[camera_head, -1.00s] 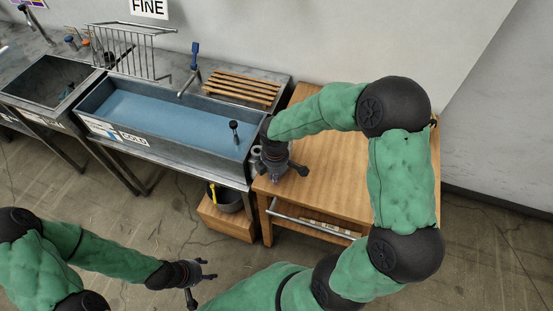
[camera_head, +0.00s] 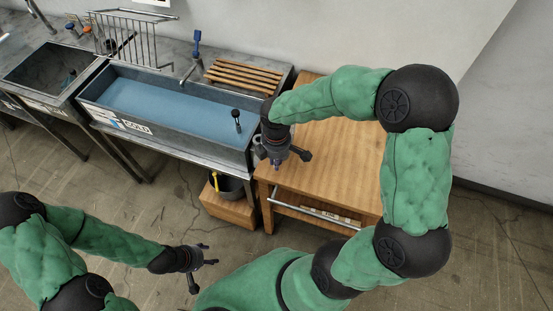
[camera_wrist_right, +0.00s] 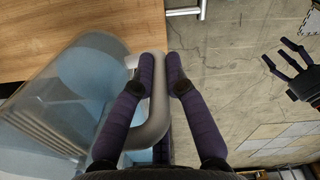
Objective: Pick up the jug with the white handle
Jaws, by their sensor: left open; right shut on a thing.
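In the right wrist view, a clear, see-through jug (camera_wrist_right: 62,92) stands out at the left, with a thick pale grey-white handle (camera_wrist_right: 157,112). My right gripper (camera_wrist_right: 161,68) has its two dark purple fingers on either side of that handle, shut on it. In the head view my right gripper (camera_head: 283,158) is over the left edge of the wooden cart, and the jug is hidden there. Whether the jug rests on something or hangs clear, I cannot tell. My left gripper (camera_head: 201,268) is open and empty, low over the floor; it also shows in the right wrist view (camera_wrist_right: 294,72).
The wooden cart (camera_head: 330,160) has a bare top and a metal rail along its front. A blue-lined sink (camera_head: 165,103) stands left of it, with a slatted wooden rack (camera_head: 245,76) behind. A pot (camera_head: 228,186) sits on a low wooden box (camera_head: 228,208). The floor between the arms is open.

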